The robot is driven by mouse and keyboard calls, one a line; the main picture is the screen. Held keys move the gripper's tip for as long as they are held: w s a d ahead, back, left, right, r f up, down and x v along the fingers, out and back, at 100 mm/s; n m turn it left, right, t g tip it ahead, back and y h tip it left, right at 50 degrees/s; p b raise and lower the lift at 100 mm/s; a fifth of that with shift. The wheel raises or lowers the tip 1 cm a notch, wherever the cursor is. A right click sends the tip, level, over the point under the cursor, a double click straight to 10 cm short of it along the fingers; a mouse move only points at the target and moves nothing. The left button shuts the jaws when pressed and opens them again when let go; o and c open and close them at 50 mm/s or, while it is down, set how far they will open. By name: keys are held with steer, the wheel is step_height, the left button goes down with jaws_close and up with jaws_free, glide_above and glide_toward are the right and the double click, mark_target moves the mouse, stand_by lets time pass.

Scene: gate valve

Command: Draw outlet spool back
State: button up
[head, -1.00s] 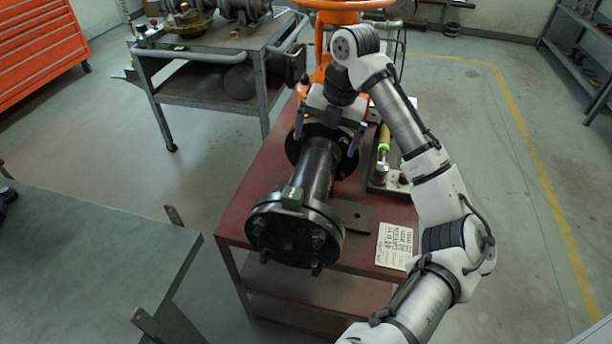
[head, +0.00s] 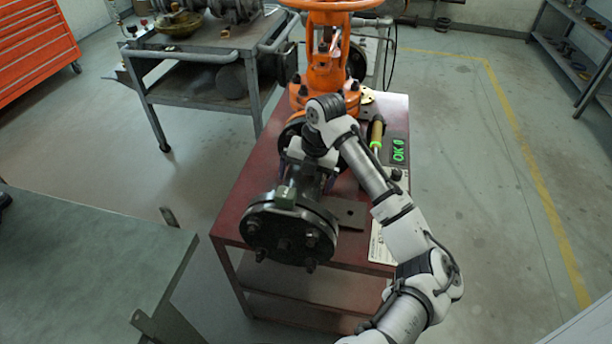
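The outlet spool is a dark pipe with a flange at each end, lying on the red table (head: 262,190). Its near flange (head: 288,232), with bolts and a small green block (head: 285,197) on top, faces me. The orange gate valve (head: 325,72) with its handwheel stands behind the spool. My gripper (head: 312,180) is over the middle of the pipe, fingers pointing down at its sides.
A yellow-handled tool (head: 376,134) and a display reading green "OK 0" (head: 398,151) are on the table's right side. A flat dark plate (head: 349,214) and a white sheet (head: 381,245) lie right of the spool. A grey cart (head: 200,95) stands behind left, a green bench (head: 85,265) front left.

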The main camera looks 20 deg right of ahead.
steer(key=shift+c, duration=0.4)
steer(key=c, duration=1)
steer(key=shift+a+f, duration=0.1)
steer(key=shift+s+f, duration=0.1)
steer(key=shift+s+b, duration=0.1)
steer(key=shift+b, duration=0.2)
steer(key=o, duration=1.1)
steer(key=shift+r, duration=0.2)
steer(key=r, duration=0.4)
steer(key=s+d+r, duration=0.1)
steer(key=r, duration=0.4)
steer(key=d+r, duration=0.1)
steer(key=r, duration=0.3)
steer(key=shift+s+r+b, duration=0.25)
steer(key=shift+b, duration=0.1)
